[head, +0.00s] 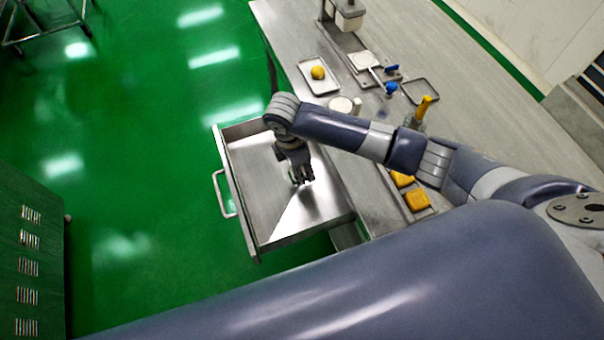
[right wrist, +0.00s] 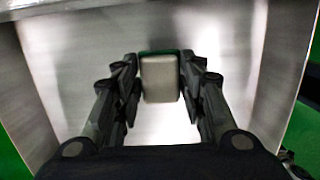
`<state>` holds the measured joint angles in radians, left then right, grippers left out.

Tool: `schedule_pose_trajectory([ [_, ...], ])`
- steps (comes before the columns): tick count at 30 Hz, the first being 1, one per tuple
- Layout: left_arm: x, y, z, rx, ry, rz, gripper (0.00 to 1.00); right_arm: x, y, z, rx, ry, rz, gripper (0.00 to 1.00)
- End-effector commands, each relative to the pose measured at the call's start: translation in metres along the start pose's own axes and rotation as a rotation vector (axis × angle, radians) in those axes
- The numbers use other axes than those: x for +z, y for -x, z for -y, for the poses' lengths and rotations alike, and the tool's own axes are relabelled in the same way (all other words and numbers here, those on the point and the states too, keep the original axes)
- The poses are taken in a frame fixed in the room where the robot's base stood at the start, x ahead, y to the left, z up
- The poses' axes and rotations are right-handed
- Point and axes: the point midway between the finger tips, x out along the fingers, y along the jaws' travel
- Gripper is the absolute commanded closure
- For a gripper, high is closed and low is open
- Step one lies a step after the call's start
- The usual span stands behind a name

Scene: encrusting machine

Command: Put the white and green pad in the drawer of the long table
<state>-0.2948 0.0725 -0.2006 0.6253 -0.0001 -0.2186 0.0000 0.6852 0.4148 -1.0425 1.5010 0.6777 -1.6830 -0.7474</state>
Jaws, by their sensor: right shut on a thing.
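The long table's drawer (head: 270,205) is pulled open, with its handle (head: 224,193) on the left side. My right gripper (head: 300,178) points down inside the drawer's outline. In the right wrist view (right wrist: 160,85) its fingers are shut on the white and green pad (right wrist: 160,80), which shows a pale face and a green far edge. The bare metal drawer floor lies beneath the pad; I cannot tell whether they touch. The pad is hard to make out in the head view. My left gripper is not in view.
The long table (head: 460,110) carries a tray (head: 322,86) with a yellow ball (head: 318,73), blue-handled tools (head: 391,88) and yellow blocks (head: 418,200). A green cabinet (head: 30,240) stands at the left. Green floor is clear between the cabinet and drawer.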

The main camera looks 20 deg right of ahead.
Motion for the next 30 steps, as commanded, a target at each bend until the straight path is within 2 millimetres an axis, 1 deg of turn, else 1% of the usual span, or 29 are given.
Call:
schedule_pose_trajectory([
  [3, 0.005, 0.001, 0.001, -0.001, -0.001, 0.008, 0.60, -0.002, -0.011, 0.001, -0.002, 0.000, 0.001, 0.81],
  [10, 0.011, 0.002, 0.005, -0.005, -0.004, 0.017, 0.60, -0.006, -0.040, 0.001, -0.001, 0.000, 0.000, 0.81],
  [12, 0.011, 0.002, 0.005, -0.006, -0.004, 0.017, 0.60, -0.007, -0.043, 0.000, 0.000, 0.000, 0.000, 0.81],
  [22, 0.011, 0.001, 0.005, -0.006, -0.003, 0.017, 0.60, -0.007, -0.046, 0.000, 0.001, 0.000, 0.000, 0.81],
  [23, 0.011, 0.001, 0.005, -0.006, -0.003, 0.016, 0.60, -0.007, -0.047, 0.000, 0.001, 0.000, 0.000, 0.60],
  [24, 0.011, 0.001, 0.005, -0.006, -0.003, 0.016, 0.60, -0.007, -0.046, 0.000, 0.001, 0.000, 0.000, 0.51],
  [25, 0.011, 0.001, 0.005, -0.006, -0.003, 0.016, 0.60, -0.007, -0.046, 0.000, 0.001, 0.000, 0.000, 0.44],
  [26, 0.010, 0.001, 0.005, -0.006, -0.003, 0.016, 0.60, -0.007, -0.046, 0.000, 0.001, 0.000, 0.000, 0.42],
  [30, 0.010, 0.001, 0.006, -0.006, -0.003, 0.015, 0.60, -0.007, -0.046, 0.000, 0.001, 0.000, 0.000, 0.42],
])
